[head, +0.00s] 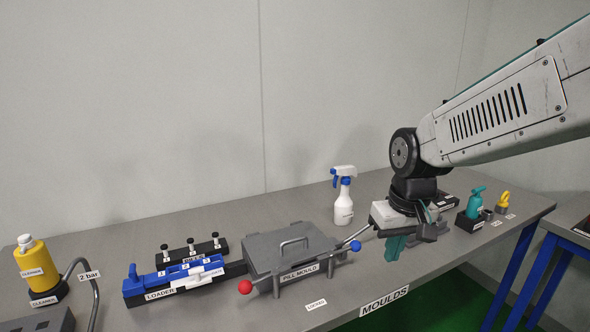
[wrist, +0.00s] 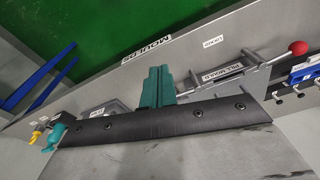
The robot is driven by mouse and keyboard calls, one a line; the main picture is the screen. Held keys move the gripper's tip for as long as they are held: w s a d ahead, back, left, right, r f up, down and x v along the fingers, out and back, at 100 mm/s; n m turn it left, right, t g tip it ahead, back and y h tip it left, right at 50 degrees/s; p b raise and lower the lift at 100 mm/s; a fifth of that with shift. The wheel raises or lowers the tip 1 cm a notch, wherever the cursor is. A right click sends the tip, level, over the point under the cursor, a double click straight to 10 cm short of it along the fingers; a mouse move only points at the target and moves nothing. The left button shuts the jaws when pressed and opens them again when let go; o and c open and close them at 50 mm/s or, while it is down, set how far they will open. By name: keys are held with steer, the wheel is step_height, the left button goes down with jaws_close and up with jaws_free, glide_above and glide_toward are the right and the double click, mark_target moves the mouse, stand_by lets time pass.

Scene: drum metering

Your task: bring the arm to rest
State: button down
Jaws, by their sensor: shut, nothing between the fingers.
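My gripper (head: 394,248) hangs from my arm over the right part of the grey bench (head: 240,205), its teal fingers pointing down. In the wrist view the two teal fingers (wrist: 157,86) are together with nothing between them. The gripper is to the right of the grey pill mould (head: 291,252) and apart from its blue-knobbed handle. Part of the bench behind the gripper is hidden by it and my wrist.
A white spray bottle (head: 343,198) stands behind the mould. The blue loader (head: 177,278) and yellow cleaner bottle (head: 36,265) are at left. A teal bottle (head: 475,203) and yellow item (head: 503,202) stand at right.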

steer(key=s+d+r+m, duration=0.1)
steer(key=s+d+r, duration=0.1)
steer(key=s, duration=0.8)
steer(key=s+d+r, duration=0.2)
steer(key=s+d, duration=0.1)
steer(key=s, duration=0.7)
steer(key=shift+s+d+r+m, duration=0.15)
steer(key=shift+s+r+m, duration=0.15)
steer(key=shift+s+m, duration=0.1)
